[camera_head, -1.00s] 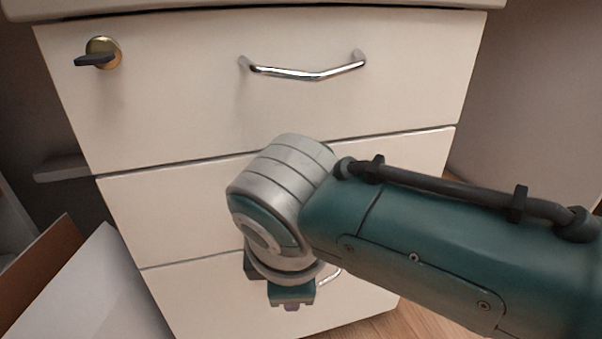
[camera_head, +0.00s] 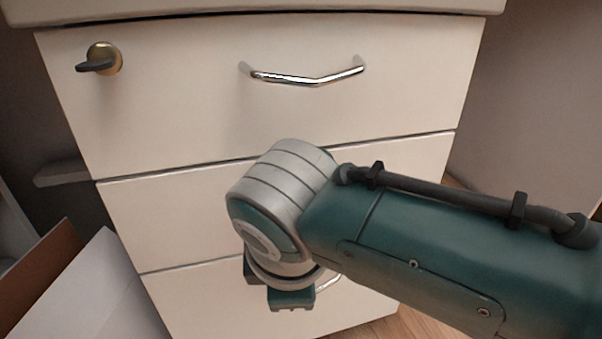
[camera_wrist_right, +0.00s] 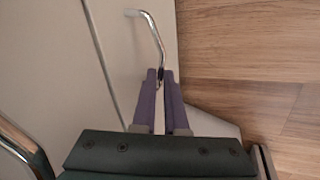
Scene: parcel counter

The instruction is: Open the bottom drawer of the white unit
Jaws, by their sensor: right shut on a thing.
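The white unit (camera_head: 130,120) fills the head view, with its drawers stacked. The bottom drawer (camera_head: 210,305) is at the lower edge and looks flush with the front above it. Part of its metal handle (camera_head: 329,282) shows beside my right wrist. In the wrist view, the purple fingers of my right gripper (camera_wrist_right: 160,76) are shut on one end of that handle (camera_wrist_right: 151,30). In the head view my wrist hides the fingers and most of the handle. My left gripper is in neither view.
The top drawer (camera_head: 150,100) has a lock with a key (camera_head: 100,60) and a handle (camera_head: 305,78). The middle drawer (camera_head: 160,215) is partly behind my right arm. An open box (camera_head: 90,285) stands at the lower left. Wooden floor (camera_wrist_right: 240,40) shows beside the unit.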

